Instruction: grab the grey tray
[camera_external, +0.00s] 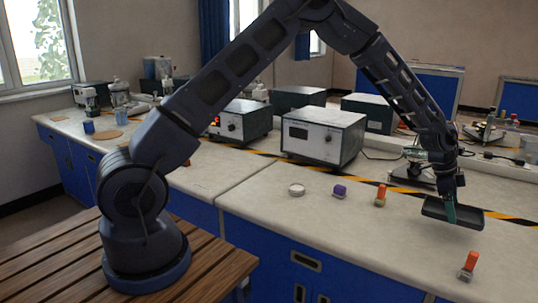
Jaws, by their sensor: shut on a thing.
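The grey tray (470,216) is a dark, shallow, flat piece at the right of the view. My gripper (450,213) reaches down from above and is shut on the tray near its left part. The tray appears to be held slightly above the pale bench top, though the exact gap is hard to tell. The fingertips are small and partly blend with the tray.
On the bench (290,225) stand an orange-topped item (468,265) in front, another (381,195), a purple block (339,190) and a white round dish (296,189). Boxy instruments (323,135) stand behind. Yellow-black tape (380,185) crosses the bench. The front middle is clear.

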